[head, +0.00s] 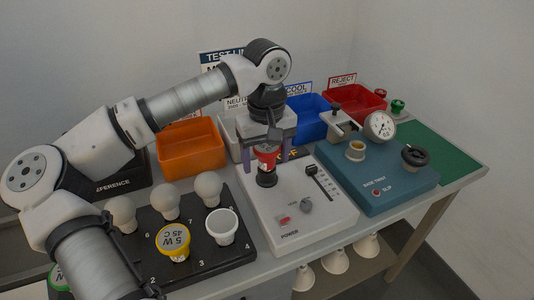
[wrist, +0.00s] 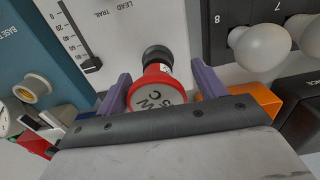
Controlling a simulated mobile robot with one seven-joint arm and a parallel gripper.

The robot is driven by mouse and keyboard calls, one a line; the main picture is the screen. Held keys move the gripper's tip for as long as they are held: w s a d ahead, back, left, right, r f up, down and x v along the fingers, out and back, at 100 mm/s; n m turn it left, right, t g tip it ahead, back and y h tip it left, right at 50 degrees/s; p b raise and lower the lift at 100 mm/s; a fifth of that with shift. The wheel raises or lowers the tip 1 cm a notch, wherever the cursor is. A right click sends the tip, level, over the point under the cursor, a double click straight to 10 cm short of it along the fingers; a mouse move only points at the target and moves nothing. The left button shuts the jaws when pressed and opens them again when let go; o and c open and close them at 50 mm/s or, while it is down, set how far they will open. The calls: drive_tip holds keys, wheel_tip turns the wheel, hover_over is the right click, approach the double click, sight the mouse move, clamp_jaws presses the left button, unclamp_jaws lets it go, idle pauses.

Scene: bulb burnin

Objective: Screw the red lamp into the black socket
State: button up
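The red lamp (head: 267,153), with a white lettered top, stands upright at the black socket (head: 266,180) on the white tester box. In the wrist view the lamp (wrist: 158,93) shows its lettered top, with the black socket (wrist: 157,54) beyond it. A pale strip of the lamp's base shows between red collar and socket; how deep it sits is hidden. My gripper (head: 267,158) is above the socket, with its purple fingers on either side of the lamp. In the wrist view, my gripper (wrist: 160,82) shows a narrow gap at the right finger; the left finger looks very close to the lamp.
A black rack (head: 205,262) with white bulbs and a yellow lamp (head: 173,241) stands left. A blue-green tester (head: 377,185) stands right. Orange (head: 190,148), blue and red bins line the back.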

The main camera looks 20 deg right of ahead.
drive_tip(key=shift+w, duration=0.1)
drive_tip(key=n, duration=0.1)
drive_tip(key=n+b, duration=0.1)
drive_tip(key=n, duration=0.2)
drive_tip(key=shift+w+d+f+n, duration=0.1)
drive_tip(key=shift+d+n, duration=0.15)
drive_tip(key=shift+n, duration=0.05)
drive_tip(key=n+b, duration=0.2)
drive_tip(key=n, duration=0.4)
drive_tip(key=shift+w+d+n, duration=0.1)
drive_tip(key=shift+d+n, duration=0.05)
drive_tip(key=shift+n, duration=0.15)
drive_tip(key=n, duration=0.2)
drive_tip(key=n+b, duration=0.1)
drive_tip(key=n, duration=0.2)
drive_tip(key=shift+w+d, duration=0.1)
drive_tip(key=shift+d, duration=0.1)
drive_tip(key=n+b, duration=0.1)
drive_tip(key=n, duration=0.5)
drive_tip(key=shift+w+d+n+b, duration=0.1)
drive_tip(key=shift+d+n+b, duration=0.05)
drive_tip(key=shift+n+b, duration=0.2)
